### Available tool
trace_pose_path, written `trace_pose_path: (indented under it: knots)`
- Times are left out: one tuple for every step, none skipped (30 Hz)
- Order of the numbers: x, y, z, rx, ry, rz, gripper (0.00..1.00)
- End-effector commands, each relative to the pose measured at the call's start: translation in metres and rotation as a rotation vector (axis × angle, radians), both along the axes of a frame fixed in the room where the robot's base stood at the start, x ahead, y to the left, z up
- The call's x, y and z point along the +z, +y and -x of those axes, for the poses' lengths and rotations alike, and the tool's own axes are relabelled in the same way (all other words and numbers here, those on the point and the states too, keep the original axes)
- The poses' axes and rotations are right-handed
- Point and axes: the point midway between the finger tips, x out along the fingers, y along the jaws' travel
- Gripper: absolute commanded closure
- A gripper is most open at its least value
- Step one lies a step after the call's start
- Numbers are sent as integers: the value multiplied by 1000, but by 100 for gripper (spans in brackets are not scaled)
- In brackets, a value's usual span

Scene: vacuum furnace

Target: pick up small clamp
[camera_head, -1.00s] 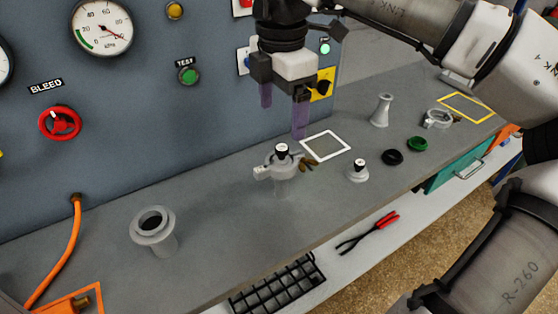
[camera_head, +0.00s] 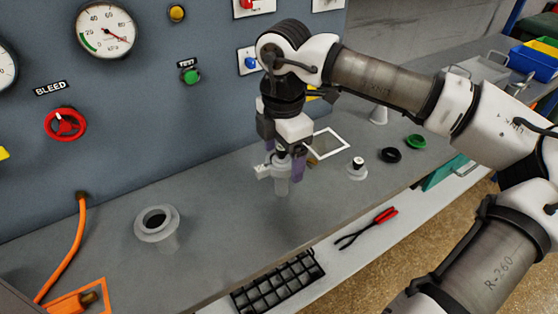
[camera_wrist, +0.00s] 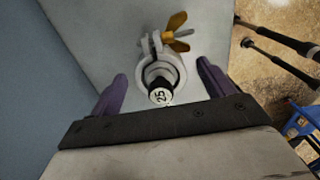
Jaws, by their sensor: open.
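The small clamp (camera_wrist: 174,66) is a grey ring with a brass wing nut (camera_wrist: 177,28) in the wrist view. It sits around a fitting with a black-and-white cap marked 25 (camera_wrist: 160,96). In the head view the clamp (camera_head: 265,171) is on an upright stub on the grey bench, partly hidden by my gripper. My gripper (camera_head: 284,162) is just over it and open, with one purple finger on each side. In the wrist view my gripper (camera_wrist: 161,72) has clear gaps between the fingers and the ring; I see no contact.
A flanged port (camera_head: 157,222) stands at the bench's left. A white-framed square (camera_head: 327,144), a small capped fitting (camera_head: 356,168), a black ring (camera_head: 391,155) and a green ring (camera_head: 415,141) lie to the right. Red-handled pliers (camera_head: 368,228) and a black rack (camera_head: 278,283) are on the lower shelf.

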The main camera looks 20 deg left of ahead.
Motion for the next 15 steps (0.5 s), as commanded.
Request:
trace_pose_path:
  knots:
    - [0,0,0,0,0,0,19]
    - [0,0,0,0,0,0,20]
    - [0,0,0,0,0,0,25]
    - [0,0,0,0,0,0,29]
    - [0,0,0,0,0,0,33]
    - [0,0,0,0,0,0,38]
    - [0,0,0,0,0,0,42]
    - [0,0,0,0,0,0,46]
    - [0,0,0,0,0,0,52]
    - [0,0,0,0,0,0,55]
    - [0,0,0,0,0,0,59]
    - [0,0,0,0,0,0,65]
    - [0,0,0,0,0,0,68]
    - [1,0,0,0,0,0,68]
    - [1,0,0,0,0,0,68]
